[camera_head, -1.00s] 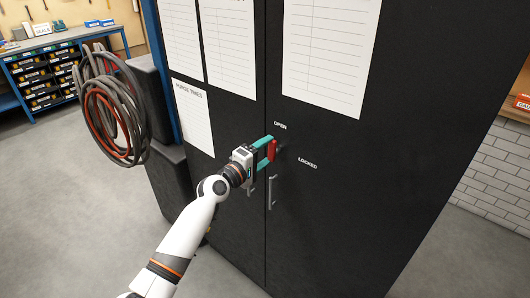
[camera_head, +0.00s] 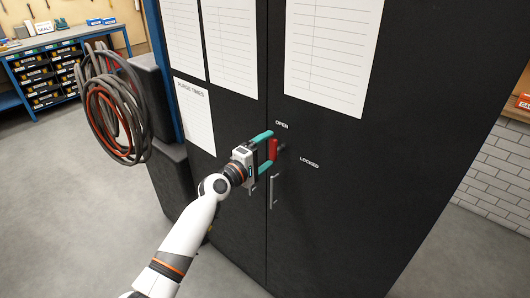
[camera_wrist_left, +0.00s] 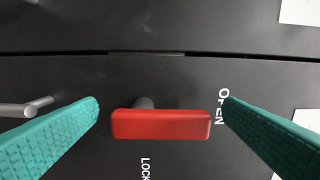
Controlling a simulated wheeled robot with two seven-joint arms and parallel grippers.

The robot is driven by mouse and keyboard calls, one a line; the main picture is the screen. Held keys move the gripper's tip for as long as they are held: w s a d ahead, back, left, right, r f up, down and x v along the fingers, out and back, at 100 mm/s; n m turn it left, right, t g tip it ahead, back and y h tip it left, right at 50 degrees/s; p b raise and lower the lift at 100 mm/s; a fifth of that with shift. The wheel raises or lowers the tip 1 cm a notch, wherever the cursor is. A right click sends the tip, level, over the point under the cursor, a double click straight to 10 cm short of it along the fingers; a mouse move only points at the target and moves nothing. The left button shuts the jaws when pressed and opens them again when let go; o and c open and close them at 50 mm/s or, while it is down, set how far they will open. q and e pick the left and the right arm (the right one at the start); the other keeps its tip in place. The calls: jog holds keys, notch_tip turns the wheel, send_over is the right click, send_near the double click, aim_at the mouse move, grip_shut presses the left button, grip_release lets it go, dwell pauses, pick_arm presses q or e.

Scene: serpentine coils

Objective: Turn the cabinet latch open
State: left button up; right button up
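The black cabinet (camera_head: 335,190) fills the middle of the head view. Its red latch handle (camera_head: 273,149) stands upright, its upper end near the OPEN label (camera_head: 282,125); the LOCKED label (camera_head: 309,163) is lower right. In the left wrist view, the red handle (camera_wrist_left: 161,124) lies across the picture, with one end close to OPEN. My left gripper (camera_head: 266,152) is at the latch, with its teal fingers spread. In the wrist view the left gripper (camera_wrist_left: 161,112) has a finger beyond each end of the handle, with gaps visible. My right gripper is not in view.
Grey door pulls (camera_head: 272,190) sit just below the latch. Coiled hoses (camera_head: 108,105) hang left of the cabinet. A blue workbench (camera_head: 45,70) stands at the far left. Grey floor (camera_head: 80,210) is clear at left.

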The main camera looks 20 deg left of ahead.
pick_arm(q)
jog(key=b+v, duration=0.1)
jog(key=v, duration=1.1)
jog(key=shift+b, duration=0.35)
